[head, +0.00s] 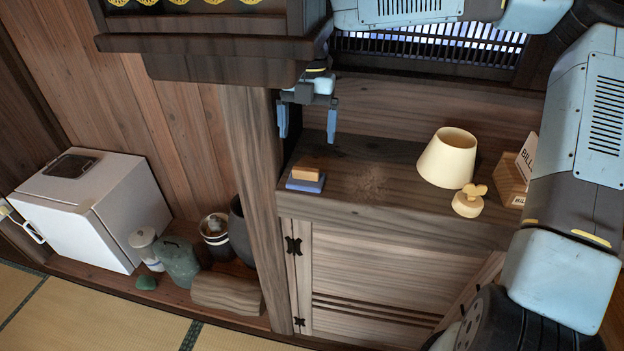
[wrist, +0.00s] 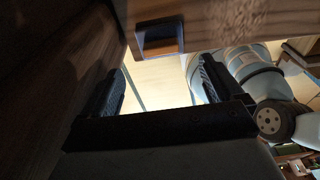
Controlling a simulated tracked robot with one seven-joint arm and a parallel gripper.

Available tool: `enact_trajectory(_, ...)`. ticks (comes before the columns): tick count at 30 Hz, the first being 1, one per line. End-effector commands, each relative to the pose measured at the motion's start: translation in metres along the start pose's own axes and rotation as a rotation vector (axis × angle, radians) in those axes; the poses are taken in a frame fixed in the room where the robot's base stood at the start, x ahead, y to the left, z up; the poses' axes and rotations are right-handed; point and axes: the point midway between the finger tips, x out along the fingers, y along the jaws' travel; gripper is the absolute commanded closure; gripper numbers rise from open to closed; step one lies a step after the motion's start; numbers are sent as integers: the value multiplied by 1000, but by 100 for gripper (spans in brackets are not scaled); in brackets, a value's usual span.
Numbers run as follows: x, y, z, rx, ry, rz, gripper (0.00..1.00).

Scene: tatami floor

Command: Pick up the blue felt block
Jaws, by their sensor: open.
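The blue felt block (head: 304,185) lies flat near the left end of the wooden cabinet top, with an orange-brown wooden piece (head: 306,173) on it. In the wrist view, the block (wrist: 162,40) shows as a dark blue shape at the edge of the wood, beyond the fingertips. My gripper (head: 307,137) is open and empty, its fingers pointing down. In the head view it appears above the block and apart from it. In the wrist view both fingers of my gripper (wrist: 162,84) stand wide apart with nothing between them.
A cream lamp (head: 446,160), a small cream knobbed object (head: 469,202) and a wooden box with a "BILL" card (head: 511,182) stand to the right on the cabinet top (head: 375,185). A dark wooden post (head: 254,150) and overhanging shelf (head: 215,47) are close to my gripper's left.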

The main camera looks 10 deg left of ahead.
Motion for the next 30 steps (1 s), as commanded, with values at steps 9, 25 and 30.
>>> enact_trajectory(9,38,-1,0,1,1,-1,6)
enact_trajectory(25,88,0,-7,2,1,1,6)
enact_trajectory(30,91,0,-7,3,0,1,6)
